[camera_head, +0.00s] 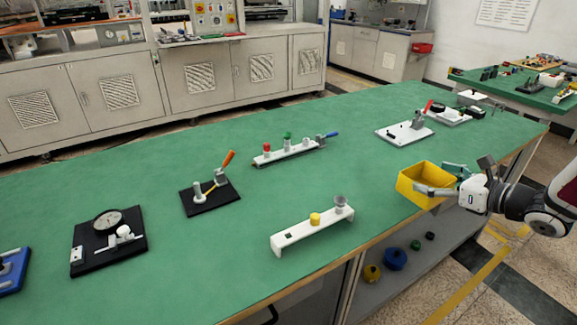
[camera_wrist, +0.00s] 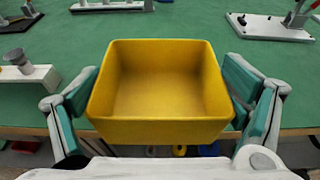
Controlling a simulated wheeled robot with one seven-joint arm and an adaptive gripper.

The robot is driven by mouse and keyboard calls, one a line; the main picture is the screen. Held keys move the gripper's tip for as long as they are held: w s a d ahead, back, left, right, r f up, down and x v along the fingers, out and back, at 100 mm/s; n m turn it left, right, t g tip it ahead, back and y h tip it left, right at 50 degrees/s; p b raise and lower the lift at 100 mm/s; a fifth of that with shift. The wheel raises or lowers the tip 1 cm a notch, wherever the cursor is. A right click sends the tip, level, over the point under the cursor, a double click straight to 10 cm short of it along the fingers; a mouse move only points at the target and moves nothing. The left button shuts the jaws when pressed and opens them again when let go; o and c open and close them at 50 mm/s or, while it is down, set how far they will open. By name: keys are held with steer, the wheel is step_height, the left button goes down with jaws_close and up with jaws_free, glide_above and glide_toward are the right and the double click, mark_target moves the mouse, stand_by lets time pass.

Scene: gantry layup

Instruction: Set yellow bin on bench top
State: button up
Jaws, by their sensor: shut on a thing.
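The yellow bin (camera_head: 422,177) is at the right front edge of the green bench top (camera_head: 350,120). My gripper (camera_head: 450,180) is shut on it, with my arm reaching in from the right. In the wrist view the yellow bin (camera_wrist: 160,90) looks upright and empty, with one green-padded finger against each side; my gripper (camera_wrist: 160,105) spans it. The bench top (camera_wrist: 205,48) lies beyond the bin there, and its front edge passes behind the bin's near wall. I cannot tell whether the bin's base touches the bench or hangs just above it.
A white stand with a yellow knob (camera_head: 312,228) is left of the bin. A white plate fixture (camera_head: 404,132) lies behind it. Black-based fixtures (camera_head: 108,240) are farther left. A lower shelf (camera_head: 400,270) holds several round parts. Bare green surface lies between the bin and the fixtures.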

steer(key=shift+w+d+r, duration=0.15)
steer(key=shift+d, duration=0.1)
steer(key=w+a, duration=0.3)
steer(key=w+a+f+b, duration=0.1)
steer(key=w+a, duration=0.6)
steer(key=a, duration=0.1)
steer(key=shift+w+f+b, duration=0.25)
steer(key=shift+w+b, duration=0.05)
steer(key=shift+w, duration=0.1)
steer(key=shift+w+a+f+b, duration=0.1)
steer(key=shift+f+b, duration=0.1)
steer(key=shift+f, duration=0.7)
steer(key=shift+w+a+f+b, duration=0.1)
steer(key=shift+f+b, duration=0.05)
steer(key=shift+f, duration=0.7)
steer(key=shift+f, duration=0.2)
steer(key=o, duration=0.9)
steer(key=shift+o, duration=0.2)
steer(key=shift+r, duration=0.1)
